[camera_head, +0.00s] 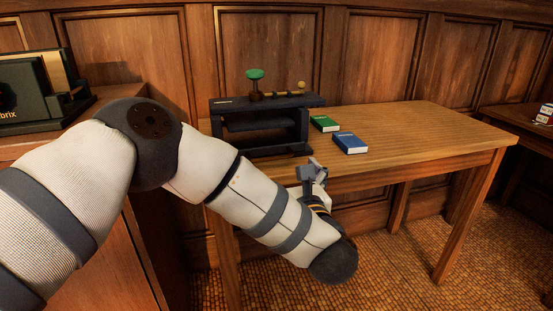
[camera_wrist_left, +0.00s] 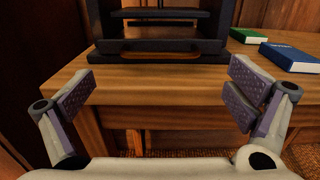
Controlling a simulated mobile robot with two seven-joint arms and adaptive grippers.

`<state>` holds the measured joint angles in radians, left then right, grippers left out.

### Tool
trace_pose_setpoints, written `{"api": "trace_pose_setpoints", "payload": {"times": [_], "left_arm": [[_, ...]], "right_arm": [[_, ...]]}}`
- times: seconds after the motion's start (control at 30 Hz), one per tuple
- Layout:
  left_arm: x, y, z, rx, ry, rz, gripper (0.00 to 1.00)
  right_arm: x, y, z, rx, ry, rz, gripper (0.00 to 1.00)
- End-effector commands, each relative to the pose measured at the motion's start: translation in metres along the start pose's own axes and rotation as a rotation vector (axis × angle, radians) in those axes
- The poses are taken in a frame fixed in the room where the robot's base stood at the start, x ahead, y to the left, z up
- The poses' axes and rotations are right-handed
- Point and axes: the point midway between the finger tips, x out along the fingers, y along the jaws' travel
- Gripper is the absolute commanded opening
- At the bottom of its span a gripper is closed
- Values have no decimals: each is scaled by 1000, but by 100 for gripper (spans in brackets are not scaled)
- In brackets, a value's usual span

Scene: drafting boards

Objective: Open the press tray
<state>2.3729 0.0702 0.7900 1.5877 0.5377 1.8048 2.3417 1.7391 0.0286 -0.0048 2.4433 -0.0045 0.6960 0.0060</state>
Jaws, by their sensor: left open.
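The dark press (camera_head: 265,102) stands on the wooden table, its left part partly behind my left arm. In the left wrist view the press (camera_wrist_left: 102,30) is straight ahead, and its top is cut off by the frame. Its low tray front (camera_wrist_left: 158,46) has a brown wooden handle (camera_wrist_left: 150,56) at the bottom. The tray looks closed, level with the frame. My left gripper (camera_head: 312,172) is at the table's front edge, in front of the press. In the left wrist view its fingers (camera_wrist_left: 160,88) are spread wide and empty, short of the handle. My right gripper is not in view.
A green book (camera_head: 324,124) and a blue book (camera_head: 350,143) lie on the table (camera_head: 430,130) right of the press. A green knob (camera_head: 255,74) and a brass-coloured rod (camera_head: 283,93) are on top of the press. The table's right part is clear.

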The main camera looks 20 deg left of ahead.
Motion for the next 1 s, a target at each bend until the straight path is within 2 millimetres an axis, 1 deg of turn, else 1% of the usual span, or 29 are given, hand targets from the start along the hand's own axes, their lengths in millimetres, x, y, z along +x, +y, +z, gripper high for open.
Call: {"api": "trace_pose_setpoints", "payload": {"times": [0.03,0.1,0.2,0.3,0.43,0.63,0.67,0.7,0.77,0.8,0.87,0.9,0.93,1.0], "left_arm": [[14,1,0,0,-2,3,98],[31,1,0,1,-2,2,98],[52,0,-1,3,0,1,98],[65,0,-2,4,1,0,98],[73,0,-2,4,2,-2,98],[74,0,-2,5,2,-3,98],[74,0,-2,5,2,-3,96],[74,0,-2,5,2,-3,87],[73,0,-2,6,2,-4,73],[73,-1,-2,6,2,-4,64],[73,-1,-2,6,2,-5,51],[73,-1,-2,6,2,-5,42],[73,-1,-2,6,2,-6,38],[73,-1,-2,7,2,-6,38]], "right_arm": [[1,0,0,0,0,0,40],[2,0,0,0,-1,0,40],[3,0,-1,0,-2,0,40],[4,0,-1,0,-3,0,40],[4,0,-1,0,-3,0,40],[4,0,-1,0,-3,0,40],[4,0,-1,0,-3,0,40],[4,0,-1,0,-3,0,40],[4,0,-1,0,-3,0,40],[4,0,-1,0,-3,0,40],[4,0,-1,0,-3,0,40],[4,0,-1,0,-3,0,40],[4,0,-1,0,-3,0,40],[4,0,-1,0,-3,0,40]]}}
